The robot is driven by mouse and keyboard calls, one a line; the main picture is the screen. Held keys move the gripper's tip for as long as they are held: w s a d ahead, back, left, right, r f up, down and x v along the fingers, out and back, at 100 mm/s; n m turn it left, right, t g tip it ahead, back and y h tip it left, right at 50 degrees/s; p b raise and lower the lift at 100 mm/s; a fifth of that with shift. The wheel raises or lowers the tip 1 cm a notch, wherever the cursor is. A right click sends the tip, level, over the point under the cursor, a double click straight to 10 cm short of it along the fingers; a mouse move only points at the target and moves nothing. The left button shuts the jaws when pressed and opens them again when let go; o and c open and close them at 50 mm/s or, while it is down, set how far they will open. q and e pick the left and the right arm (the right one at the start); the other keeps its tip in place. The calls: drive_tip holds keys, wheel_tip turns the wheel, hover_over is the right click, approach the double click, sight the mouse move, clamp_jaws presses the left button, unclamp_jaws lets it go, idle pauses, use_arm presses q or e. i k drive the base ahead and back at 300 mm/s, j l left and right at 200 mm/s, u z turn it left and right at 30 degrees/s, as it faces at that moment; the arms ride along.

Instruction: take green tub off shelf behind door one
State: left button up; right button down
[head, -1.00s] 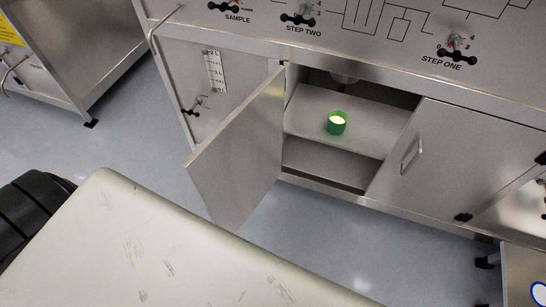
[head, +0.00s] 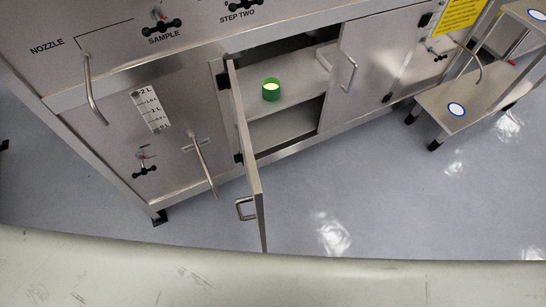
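The green tub (head: 271,89) stands upright on the upper shelf (head: 300,88) inside the steel cabinet, with a bright yellowish top. The cabinet's left door (head: 247,160) is swung open toward me, its handle (head: 244,208) facing left. The door beside it on the right (head: 375,68) is shut. The tub is fully in view through the opening, right of the open door. Neither of my grippers shows in the head view, so their state is hidden.
A steel trolley (head: 470,95) with blue-ringed white discs stands at the right. A gauge (head: 151,111), valves and bar handles sit on the left panel. The blue-grey floor before the cabinet is clear. My own pale body fills the bottom edge.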

sight(271, 86)
drive_tip(key=k+j, duration=0.65)
drive_tip(key=k, duration=0.15)
drive_tip(key=i+l+z, duration=0.15)
drive_tip(key=l+z, duration=0.15)
drive_tip(key=i+l+z, duration=0.15)
drive_tip(key=l+z, duration=0.2)
drive_tip(key=i+l+z, duration=0.3)
drive_tip(key=i+l, duration=0.2)
drive_tip(key=i, duration=0.15)
drive_tip(key=i+l+z, duration=0.1)
drive_tip(key=i+l, duration=0.15)
drive_tip(key=i+u, duration=0.25)
drive_tip(key=u, duration=0.25)
drive_tip(key=i+u, duration=0.3)
drive_tip(key=u, duration=0.15)
drive_tip(key=i+l+u, duration=0.1)
drive_tip(key=i+u, duration=0.15)
drive_tip(key=u, duration=0.25)
